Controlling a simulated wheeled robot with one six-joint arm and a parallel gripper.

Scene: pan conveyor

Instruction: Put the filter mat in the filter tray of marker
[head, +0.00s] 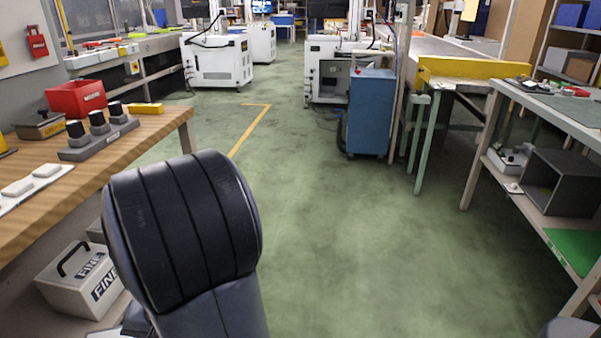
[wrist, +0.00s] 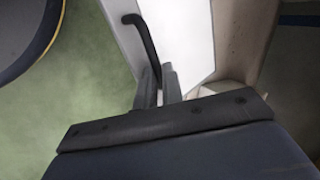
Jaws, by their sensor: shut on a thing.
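In the wrist view my gripper (wrist: 158,78) has its two dark fingers close together, shut on a thin black bar-like handle (wrist: 142,38). The handle lies against a bright white panel (wrist: 190,35); I cannot tell for sure whether this is the filter mat. My gripper is not visible in the head view, where my dark arm fills the lower left.
The wooden table (head: 120,170) on the left holds a red bin (head: 75,97) and a grey block with black-topped pieces (head: 98,138). A blue cabinet (head: 370,110) stands ahead. A shelved bench (head: 545,110) lines the right. The green floor between is clear.

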